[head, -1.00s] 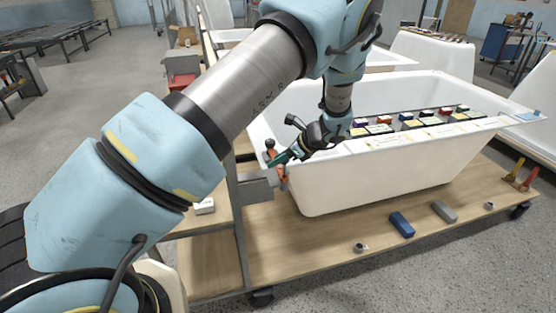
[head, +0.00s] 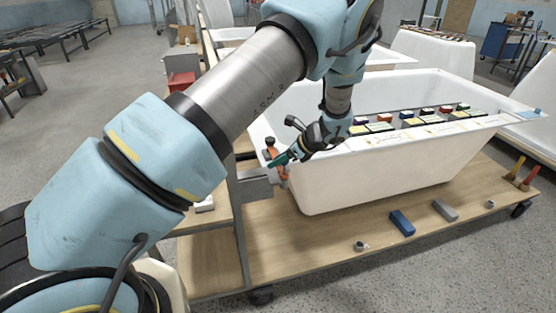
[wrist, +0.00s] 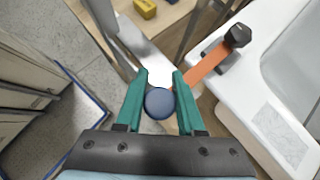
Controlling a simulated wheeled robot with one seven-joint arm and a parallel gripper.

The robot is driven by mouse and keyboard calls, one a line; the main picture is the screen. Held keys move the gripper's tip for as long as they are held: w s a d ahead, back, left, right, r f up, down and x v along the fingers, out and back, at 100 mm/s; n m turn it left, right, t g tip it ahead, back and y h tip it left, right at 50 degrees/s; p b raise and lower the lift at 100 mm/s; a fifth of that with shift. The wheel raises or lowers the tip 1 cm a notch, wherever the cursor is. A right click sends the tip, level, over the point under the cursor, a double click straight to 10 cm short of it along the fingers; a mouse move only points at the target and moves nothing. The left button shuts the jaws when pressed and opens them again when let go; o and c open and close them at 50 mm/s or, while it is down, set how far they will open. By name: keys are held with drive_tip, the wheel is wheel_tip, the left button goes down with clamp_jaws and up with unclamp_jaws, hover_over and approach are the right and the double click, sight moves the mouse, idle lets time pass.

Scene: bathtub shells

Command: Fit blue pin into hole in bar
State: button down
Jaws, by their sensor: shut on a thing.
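My gripper (wrist: 160,88) is shut on the blue pin (wrist: 160,104), whose round dark-blue end shows between the green fingers. The fingers and pin are above the grey metal bar (wrist: 143,42), which runs away from them in the wrist view. The hole is hidden, and I cannot tell whether the pin's lower end is in it. In the head view my gripper (head: 277,161) is beside the tub's near-left corner, close over the bar (head: 256,173). The pin cannot be made out there.
An orange clamp (wrist: 207,62) with a black knob (wrist: 238,36) sits at the white tub's (wrist: 265,95) rim, right of the fingers. A yellow block (wrist: 145,8) lies beyond. On the wooden deck (head: 330,240) are a blue block (head: 402,223) and a grey block (head: 445,209).

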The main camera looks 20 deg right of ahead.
drive_tip(key=shift+f+b, duration=0.6)
drive_tip(key=shift+f, duration=0.4)
drive_tip(key=shift+c, duration=2.2)
unclamp_jaws()
drive_tip(key=shift+d, duration=0.1)
drive_tip(key=b+v, duration=0.3)
drive_tip(key=v, duration=0.7)
drive_tip(key=shift+s+r, duration=0.2)
drive_tip(key=shift+r, duration=0.15)
